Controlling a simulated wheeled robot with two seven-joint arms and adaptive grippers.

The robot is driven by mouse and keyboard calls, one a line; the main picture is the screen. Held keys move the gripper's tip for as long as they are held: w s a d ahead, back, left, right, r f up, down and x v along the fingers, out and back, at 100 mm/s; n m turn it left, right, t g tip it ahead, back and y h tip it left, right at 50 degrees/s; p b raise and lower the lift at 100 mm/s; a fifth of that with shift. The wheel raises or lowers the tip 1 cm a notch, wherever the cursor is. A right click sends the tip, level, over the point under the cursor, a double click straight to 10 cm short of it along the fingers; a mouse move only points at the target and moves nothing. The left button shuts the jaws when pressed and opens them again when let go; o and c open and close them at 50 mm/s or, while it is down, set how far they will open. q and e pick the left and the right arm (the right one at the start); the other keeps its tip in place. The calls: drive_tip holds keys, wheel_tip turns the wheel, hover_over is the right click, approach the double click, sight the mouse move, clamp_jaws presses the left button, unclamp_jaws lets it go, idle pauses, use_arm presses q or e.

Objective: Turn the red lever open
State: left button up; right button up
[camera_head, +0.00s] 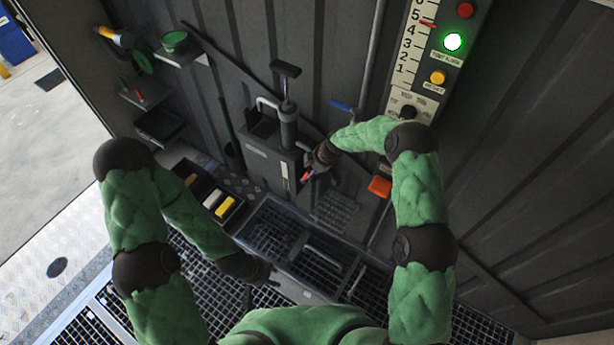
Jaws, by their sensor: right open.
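A small red lever (305,177) shows at the side of the grey pump box (268,160) on the corrugated wall. My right gripper (308,174) is open right at the red lever, and its dark fingers partly hide the lever. I cannot tell whether they touch it. My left gripper (252,290) hangs low over the floor grating, away from the lever. Its fingers are small and dark, so their opening is unclear.
A blue-handled lever (342,105) sits on the wall above my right forearm. An orange-red block (380,187) is right of the box. A control panel (440,60) with a lit green button is at upper right. A tray (210,195) with yellow and white items stands left.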

drive_tip(key=b+x, duration=0.1)
drive_tip(key=x, duration=0.4)
drive_tip(key=shift+a+f, duration=0.15)
drive_tip(key=shift+f, duration=0.15)
clamp_jaws()
